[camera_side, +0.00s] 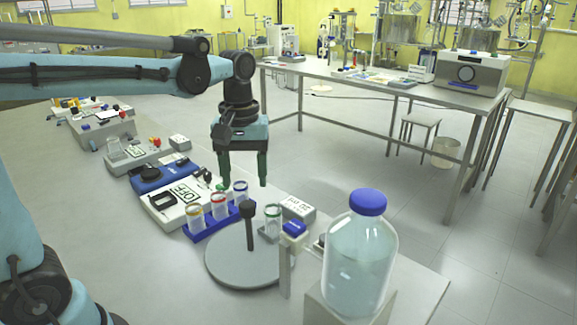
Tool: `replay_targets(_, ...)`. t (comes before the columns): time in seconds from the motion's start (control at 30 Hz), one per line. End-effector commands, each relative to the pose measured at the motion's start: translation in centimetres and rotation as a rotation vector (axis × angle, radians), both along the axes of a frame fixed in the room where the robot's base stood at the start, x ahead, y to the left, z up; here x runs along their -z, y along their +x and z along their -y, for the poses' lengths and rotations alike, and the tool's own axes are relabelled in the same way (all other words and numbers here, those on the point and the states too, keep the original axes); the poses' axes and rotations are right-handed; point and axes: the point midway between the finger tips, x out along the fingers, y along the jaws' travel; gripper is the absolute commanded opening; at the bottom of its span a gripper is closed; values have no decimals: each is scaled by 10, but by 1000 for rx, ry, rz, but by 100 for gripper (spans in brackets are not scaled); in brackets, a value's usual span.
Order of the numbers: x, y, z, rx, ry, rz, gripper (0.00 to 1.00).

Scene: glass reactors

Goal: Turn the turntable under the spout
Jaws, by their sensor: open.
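The turntable is a round grey disc (232,270) low in the middle of the side view. A dark upright peg with a thicker head (248,211) rises from its back part. My gripper (244,184) points down above and behind the disc, over the peg's head in the picture. Its two green fingers are apart with nothing between them. I cannot tell how far the peg is from the fingers in depth. I cannot clearly make out a spout. A large clear bottle with a blue cap (360,255) stands on a pale stand to the right of the disc.
A blue rack (212,228) with three ringed tubes stands behind left of the disc. A green-ringed tube (273,221) and a small blue-topped block (293,231) stand close behind right. A thin pale post (285,272) rises at the disc's right edge. Devices line the bench back left.

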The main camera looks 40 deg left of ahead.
Motion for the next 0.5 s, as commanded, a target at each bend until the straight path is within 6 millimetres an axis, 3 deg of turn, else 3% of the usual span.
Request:
replay_targets(0.3, 45, 0, 0, 1, 1, 1, 61)
replay_targets(0.5, 60, 0, 0, 0, 1, 1, 61)
